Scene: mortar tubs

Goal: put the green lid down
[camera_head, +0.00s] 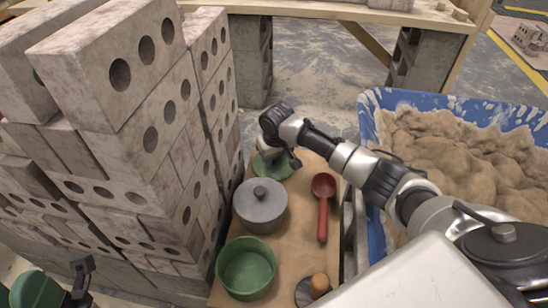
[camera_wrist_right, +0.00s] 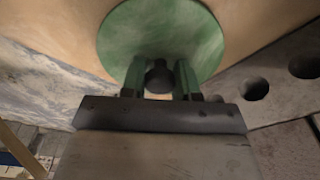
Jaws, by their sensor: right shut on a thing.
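The green lid (camera_head: 280,170) is at the far end of the tan work board, beyond the grey lidded pot. My right gripper (camera_head: 268,152) is over it from above. In the right wrist view the lid (camera_wrist_right: 160,25) is a round green disc with a dark knob (camera_wrist_right: 159,78). The right gripper's fingers (camera_wrist_right: 159,82) are shut on that knob. The tan surface lies behind the disc; I cannot tell whether the lid touches it. At the bottom left, a dark part beside a green shape may be my left gripper (camera_head: 82,270); its jaws cannot be made out.
The tan board (camera_head: 285,225) carries the grey lidded pot (camera_head: 260,208), an open green pot (camera_head: 246,270), a red spoon-like tool (camera_head: 323,205) and a wooden-handled tool (camera_head: 318,285). Stacked blocks (camera_head: 150,130) rise close on the left. A blue tub (camera_head: 385,97) of sand stands right.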

